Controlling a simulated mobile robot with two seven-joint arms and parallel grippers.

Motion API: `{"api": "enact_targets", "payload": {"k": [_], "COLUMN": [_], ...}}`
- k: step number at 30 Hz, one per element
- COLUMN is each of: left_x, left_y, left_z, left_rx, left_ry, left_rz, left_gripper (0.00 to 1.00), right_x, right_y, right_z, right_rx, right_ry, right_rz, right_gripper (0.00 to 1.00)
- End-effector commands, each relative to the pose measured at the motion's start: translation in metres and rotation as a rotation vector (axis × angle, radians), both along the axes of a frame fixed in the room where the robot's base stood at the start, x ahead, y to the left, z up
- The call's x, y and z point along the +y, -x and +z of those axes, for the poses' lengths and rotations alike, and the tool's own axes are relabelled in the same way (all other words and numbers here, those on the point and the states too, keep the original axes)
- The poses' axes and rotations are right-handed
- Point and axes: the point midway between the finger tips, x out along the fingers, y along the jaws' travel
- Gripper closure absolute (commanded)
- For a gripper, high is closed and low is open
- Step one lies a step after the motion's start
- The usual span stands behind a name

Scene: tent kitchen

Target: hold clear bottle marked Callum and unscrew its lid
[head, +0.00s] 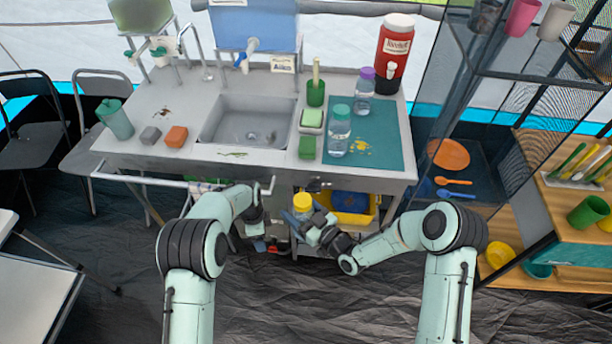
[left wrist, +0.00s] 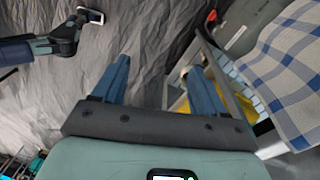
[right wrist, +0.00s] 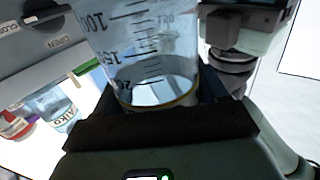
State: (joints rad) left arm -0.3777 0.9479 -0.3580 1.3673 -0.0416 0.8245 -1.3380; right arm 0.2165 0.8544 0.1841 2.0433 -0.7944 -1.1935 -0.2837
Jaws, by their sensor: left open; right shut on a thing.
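A clear bottle with a yellow lid (head: 302,204) is held in my right gripper (head: 318,228), in front of the sink counter. In the right wrist view the clear bottle (right wrist: 150,50) fills the space between the fingers, with dark volume marks on its side. I cannot read the name Callum on it. The lid is out of that view. My left gripper (left wrist: 160,82) is open and empty. In the head view it is to the left of the bottle, apart from it, with its fingertips hard to make out.
The sink counter (head: 240,175) stands ahead. On it, a green-lidded bottle (head: 338,130) and a purple-lidded bottle (head: 362,90) stand on a teal mat (head: 385,125). A towel rail (head: 180,183) runs along the front near my left arm. A yellow bin (head: 362,216) sits below.

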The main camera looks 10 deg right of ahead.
Motion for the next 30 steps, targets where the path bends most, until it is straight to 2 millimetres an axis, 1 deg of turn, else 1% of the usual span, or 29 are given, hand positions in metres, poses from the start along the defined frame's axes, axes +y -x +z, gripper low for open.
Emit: {"api": "enact_targets", "payload": {"k": [1,2,3,5,6,7,12,15,18,21,24,26,30], "left_x": [-0.012,-0.018,-0.025,-0.039,-0.049,-0.057,-0.097,-0.116,-0.129,-0.138,-0.142,-0.143,-0.143], "left_y": [-0.014,-0.020,-0.027,-0.031,-0.033,-0.033,-0.027,-0.019,-0.011,-0.004,0.000,0.001,0.002], "left_z": [0.024,0.037,0.054,0.080,0.097,0.110,0.181,0.216,0.242,0.259,0.266,0.264,0.248], "left_rx": [-0.023,-0.032,-0.041,-0.047,-0.052,-0.056,-0.068,-0.075,-0.079,-0.079,-0.080,-0.078,-0.075], "left_ry": [-0.009,-0.015,-0.023,-0.026,-0.024,-0.023,-0.014,-0.008,-0.004,-0.001,0.001,0.001,0.002], "left_rz": [-0.092,-0.147,-0.217,-0.321,-0.389,-0.440,-0.717,-0.853,-0.959,-1.030,-1.067,-1.076,-1.079], "left_gripper": [0.28,0.28,0.28,0.28,0.28,0.28,0.28,0.28,0.28,0.28,0.28,0.28,0.28], "right_x": [0.000,0.000,0.000,0.000,0.000,0.000,0.000,0.000,0.000,0.000,0.000,0.000,0.000], "right_y": [0.000,0.000,0.000,0.000,0.000,0.000,0.000,0.000,0.000,0.000,0.000,0.000,0.000], "right_z": [0.000,0.000,0.000,0.000,0.000,0.000,0.000,0.000,0.000,0.000,0.000,0.000,0.000], "right_rx": [-0.001,-0.001,-0.001,-0.001,-0.001,-0.001,-0.001,-0.001,-0.001,-0.001,-0.001,-0.001,-0.001], "right_ry": [-0.001,-0.001,-0.001,-0.001,-0.001,-0.001,-0.001,-0.001,-0.001,-0.001,-0.001,-0.001,-0.001], "right_rz": [0.000,0.000,0.000,0.000,0.000,0.000,0.000,0.000,0.000,0.000,0.000,0.000,0.000], "right_gripper": [1.00,1.00,1.00,1.00,1.00,1.00,1.00,1.00,1.00,1.00,1.00,1.00,1.00]}}
